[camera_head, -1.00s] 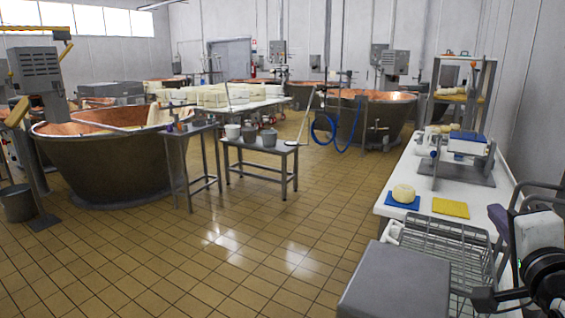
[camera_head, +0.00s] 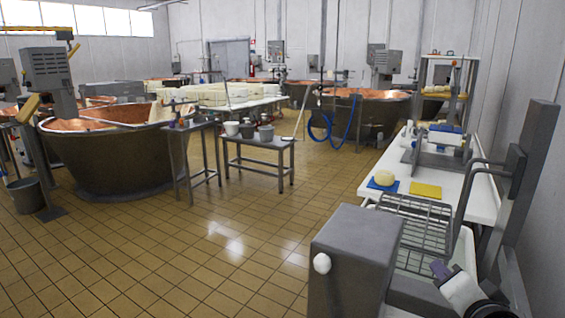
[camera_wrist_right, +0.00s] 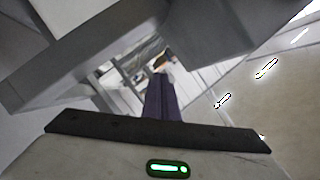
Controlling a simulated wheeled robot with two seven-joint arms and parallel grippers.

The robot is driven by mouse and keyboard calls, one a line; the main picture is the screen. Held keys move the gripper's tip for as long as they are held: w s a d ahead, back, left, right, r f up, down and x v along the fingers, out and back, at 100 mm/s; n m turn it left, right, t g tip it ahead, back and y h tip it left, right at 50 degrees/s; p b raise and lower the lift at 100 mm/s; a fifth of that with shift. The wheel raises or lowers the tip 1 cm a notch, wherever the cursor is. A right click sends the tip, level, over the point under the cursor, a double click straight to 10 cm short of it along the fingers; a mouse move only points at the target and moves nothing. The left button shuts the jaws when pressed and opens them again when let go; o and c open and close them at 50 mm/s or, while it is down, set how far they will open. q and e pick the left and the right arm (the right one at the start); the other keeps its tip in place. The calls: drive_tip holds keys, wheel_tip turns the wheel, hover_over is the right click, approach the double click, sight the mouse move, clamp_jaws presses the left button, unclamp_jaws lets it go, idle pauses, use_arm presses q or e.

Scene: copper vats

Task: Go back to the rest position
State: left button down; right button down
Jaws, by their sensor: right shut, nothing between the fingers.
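My right gripper (camera_head: 438,268) is low at the right in the head view, with its dark purple fingers close together and its white body behind them. It is beside the wire rack, apart from the things on the table. In the right wrist view the purple fingers (camera_wrist_right: 161,97) are shut, with nothing between them. My left gripper is not in view.
A grey box-shaped housing (camera_head: 352,255) and a wire rack (camera_head: 415,222) stand close in front. A tall grey post (camera_head: 528,170) rises at the right. Beyond is a white table (camera_head: 398,203) with a cheese (camera_head: 385,177) on a blue mat. The tiled floor (camera_head: 190,260) at left is clear.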

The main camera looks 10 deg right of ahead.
drive_tip(key=s+a+f+n+g+y, duration=0.1)
drive_tip(key=s+a+f+n, duration=0.15)
drive_tip(key=f, duration=0.45)
drive_tip(key=s+a+f+n+g+y, duration=0.1)
drive_tip(key=a+f+n+y, duration=0.2)
drive_tip(key=f, duration=0.4)
drive_tip(key=s+a+f+n+g, duration=0.1)
drive_tip(key=s+a+f+n, duration=0.15)
drive_tip(key=a+f, duration=0.35)
drive_tip(key=s+a+f+n+g+y, duration=0.1)
drive_tip(key=s+a+f+n, duration=0.2)
drive_tip(key=s+f, duration=0.4)
drive_tip(key=s+a+f+n+g+y, duration=0.1)
drive_tip(key=s+a+f+n, duration=0.2)
drive_tip(key=s+a+f, duration=0.3)
wheel_tip(320, 180, down, 2)
drive_tip(key=shift+s+a+f+n+g+y, duration=0.3)
drive_tip(key=shift+s+y, duration=0.1)
drive_tip(key=shift+s, duration=0.45)
